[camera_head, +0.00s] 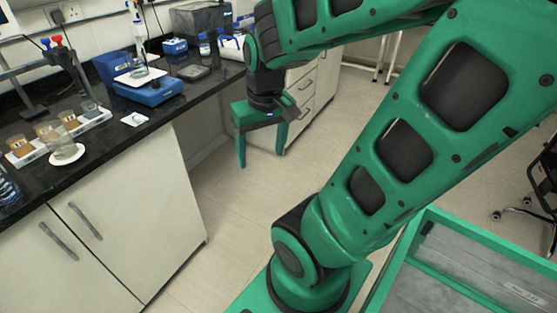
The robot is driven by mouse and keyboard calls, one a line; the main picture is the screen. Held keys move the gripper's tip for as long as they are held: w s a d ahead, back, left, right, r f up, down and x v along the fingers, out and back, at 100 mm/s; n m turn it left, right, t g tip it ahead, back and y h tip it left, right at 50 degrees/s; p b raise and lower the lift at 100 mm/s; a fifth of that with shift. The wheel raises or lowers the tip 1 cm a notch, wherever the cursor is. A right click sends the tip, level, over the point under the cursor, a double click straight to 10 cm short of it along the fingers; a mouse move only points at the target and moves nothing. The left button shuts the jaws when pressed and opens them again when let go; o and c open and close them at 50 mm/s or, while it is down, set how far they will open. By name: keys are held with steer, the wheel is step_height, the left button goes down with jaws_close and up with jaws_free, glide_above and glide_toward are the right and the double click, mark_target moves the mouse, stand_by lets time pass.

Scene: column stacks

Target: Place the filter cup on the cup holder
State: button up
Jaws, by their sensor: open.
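My gripper (261,160) is green with two fingers pointing down. It is open and empty, hanging over the floor to the right of the black bench (105,135). It is well apart from everything on the bench. At the left of the bench, a long white holder (97,122) carries several small clear cups, some with brown contents, such as this front cup (20,146). A round white dish (67,155) lies in front of it. I cannot tell for certain which cup is the filter cup or whether the white holder is the cup holder.
A blue device (150,92) with a white plate and a clear vessel stands farther back. A small white piece (134,118) lies on the bench. Bottles and a grey box (200,18) are at the back. White cabinets (125,225) front the bench. The floor (235,205) below my gripper is clear.

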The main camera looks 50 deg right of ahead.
steer(key=s+m+g, duration=0.1)
steer(key=s, duration=0.6)
steer(key=shift+a+r+m+g+y, duration=0.3)
steer(key=shift+r+m+g+y, duration=0.1)
steer(key=shift+r, duration=0.05)
steer(key=shift+w+f, duration=0.25)
steer(key=shift+w, duration=0.4)
